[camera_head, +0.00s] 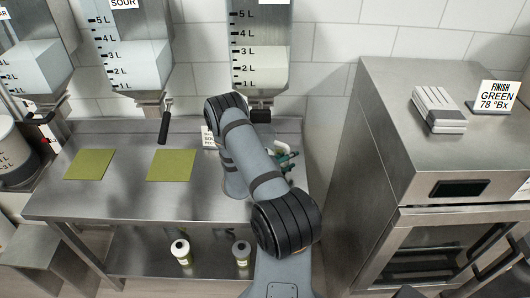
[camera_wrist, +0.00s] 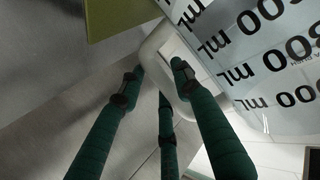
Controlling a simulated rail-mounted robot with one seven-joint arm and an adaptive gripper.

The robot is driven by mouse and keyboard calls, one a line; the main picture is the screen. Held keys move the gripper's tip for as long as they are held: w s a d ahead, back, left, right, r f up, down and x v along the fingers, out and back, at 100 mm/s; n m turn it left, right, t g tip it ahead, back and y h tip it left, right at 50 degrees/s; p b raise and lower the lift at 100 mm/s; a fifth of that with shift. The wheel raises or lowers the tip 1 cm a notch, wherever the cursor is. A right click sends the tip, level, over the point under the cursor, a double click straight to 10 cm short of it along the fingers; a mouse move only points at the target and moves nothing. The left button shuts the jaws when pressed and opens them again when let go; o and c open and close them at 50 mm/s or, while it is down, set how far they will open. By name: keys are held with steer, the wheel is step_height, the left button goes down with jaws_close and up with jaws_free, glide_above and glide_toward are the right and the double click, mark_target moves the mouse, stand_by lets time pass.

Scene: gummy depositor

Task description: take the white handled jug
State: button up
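The white handled jug (camera_wrist: 240,58) fills the upper right of the wrist view, a pale see-through body with black mL markings. Its white loop handle (camera_wrist: 150,50) reaches left from the body. My gripper (camera_wrist: 154,80) has dark green fingers, spread apart. The left fingertip is at the outer side of the handle and the right fingertip is near the loop's opening. I cannot tell whether they touch it. In the head view my gripper (camera_head: 284,160) is low over the right end of the steel table, and my arm hides most of the jug.
The steel table (camera_head: 120,203) carries two green mats (camera_head: 171,165). Marked dispensers stand behind it, including the SOUR one (camera_head: 133,60). A steel cabinet (camera_head: 375,150) closes off the right side. Small jars (camera_head: 181,252) stand on the lower shelf.

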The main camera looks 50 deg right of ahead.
jaws_close()
stand_by(0.6)
